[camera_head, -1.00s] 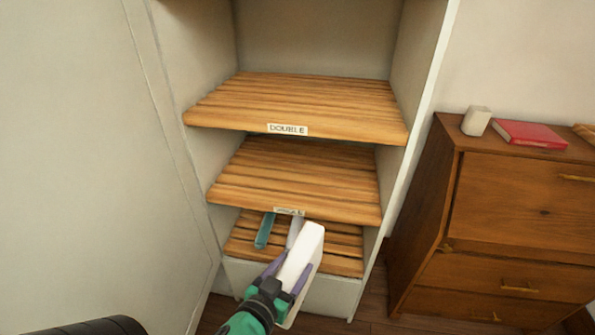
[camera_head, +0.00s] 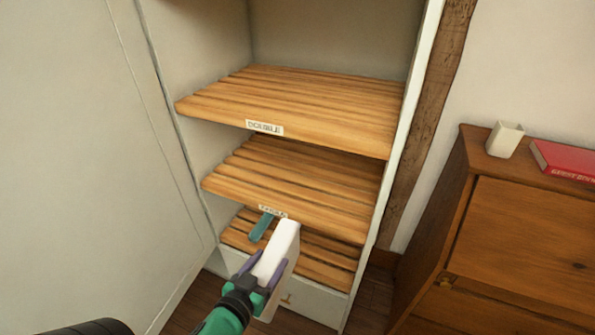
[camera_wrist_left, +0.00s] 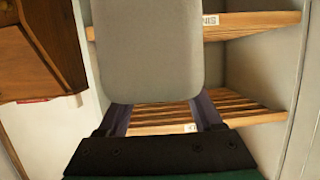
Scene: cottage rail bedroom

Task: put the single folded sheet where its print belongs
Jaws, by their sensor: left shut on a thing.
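My left gripper (camera_head: 263,273) is shut on a white folded sheet (camera_head: 284,245), held up in front of the lower part of an open cupboard. The sheet fills the top middle of the left wrist view (camera_wrist_left: 148,50) as a pale rounded block; no print shows on it. The top visible shelf (camera_head: 290,97) has a label reading DOUBLE (camera_head: 265,127). The shelf below (camera_head: 300,185) has a label (camera_head: 272,211) too small to read here; a label in the left wrist view (camera_wrist_left: 210,20) starts "SIN". The lowest slatted shelf (camera_head: 320,262) is partly hidden by the sheet. My right gripper is not in view.
A narrow teal item (camera_head: 261,227) stands out at the lowest shelf, just left of the sheet. The two upper shelves look bare. A wooden cabinet (camera_head: 510,235) on the right carries a white cup (camera_head: 504,139) and a red book (camera_head: 567,160). The cupboard's side walls bound the shelves.

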